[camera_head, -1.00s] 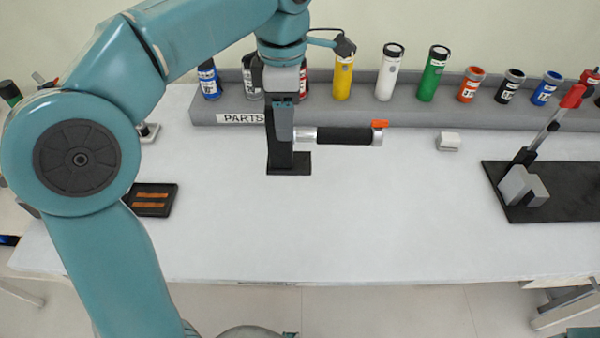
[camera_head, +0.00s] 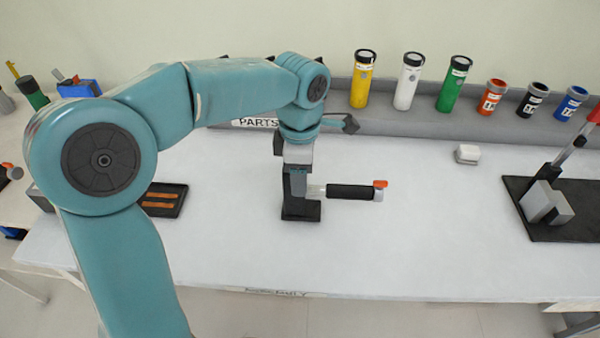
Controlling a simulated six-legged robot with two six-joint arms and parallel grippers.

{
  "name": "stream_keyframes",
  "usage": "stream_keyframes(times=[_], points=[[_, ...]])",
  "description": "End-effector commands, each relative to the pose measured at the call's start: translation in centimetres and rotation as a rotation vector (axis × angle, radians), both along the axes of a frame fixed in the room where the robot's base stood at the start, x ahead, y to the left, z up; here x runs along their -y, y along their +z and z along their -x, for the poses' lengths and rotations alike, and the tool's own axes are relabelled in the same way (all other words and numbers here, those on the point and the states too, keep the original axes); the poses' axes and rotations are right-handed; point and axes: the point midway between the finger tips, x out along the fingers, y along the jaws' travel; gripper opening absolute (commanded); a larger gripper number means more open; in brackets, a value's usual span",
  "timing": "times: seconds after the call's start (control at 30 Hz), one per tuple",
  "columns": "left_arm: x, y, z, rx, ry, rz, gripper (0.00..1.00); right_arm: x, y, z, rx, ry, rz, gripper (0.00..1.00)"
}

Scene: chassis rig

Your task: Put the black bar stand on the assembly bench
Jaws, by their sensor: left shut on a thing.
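The black bar stand (camera_head: 352,191) has a black grip on a horizontal bar with an orange tip, and a dark square foot (camera_head: 301,211). It stands upright over the white assembly bench (camera_head: 400,250), left of the bench's middle. Whether the foot touches the surface or hangs just above it, I cannot tell. My left gripper (camera_head: 298,186) comes down from above and is shut on the stand's upright post, hiding most of it. The bar points right from the gripper. My right gripper is not in view.
A grey parts rack (camera_head: 400,122) with coloured cylinders runs along the back. A black tray (camera_head: 163,200) with orange strips lies left. A small white block (camera_head: 467,154) lies back right. A black plate (camera_head: 565,232) with a clamp stands right. The bench's middle and front are clear.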

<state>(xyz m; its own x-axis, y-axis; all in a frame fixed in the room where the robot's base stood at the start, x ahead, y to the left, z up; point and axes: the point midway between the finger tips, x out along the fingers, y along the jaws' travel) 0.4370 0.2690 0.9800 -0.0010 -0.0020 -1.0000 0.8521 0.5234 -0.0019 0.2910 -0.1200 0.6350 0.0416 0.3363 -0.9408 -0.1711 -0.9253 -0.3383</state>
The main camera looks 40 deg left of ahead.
Motion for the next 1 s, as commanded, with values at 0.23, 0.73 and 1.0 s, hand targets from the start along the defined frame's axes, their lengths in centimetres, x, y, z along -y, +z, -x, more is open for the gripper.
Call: stream_keyframes(times=[0.23,0.73,1.0], points=[[0.0,-0.3,0.0,-0.001,-0.001,0.001,0.56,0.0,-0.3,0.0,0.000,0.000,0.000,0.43],[0.1,1.4,-0.1,0.003,-0.001,0.001,0.74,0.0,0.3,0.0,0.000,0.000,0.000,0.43],[0.1,7.7,-0.1,0.005,-0.002,0.000,0.74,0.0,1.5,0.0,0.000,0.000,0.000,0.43]])
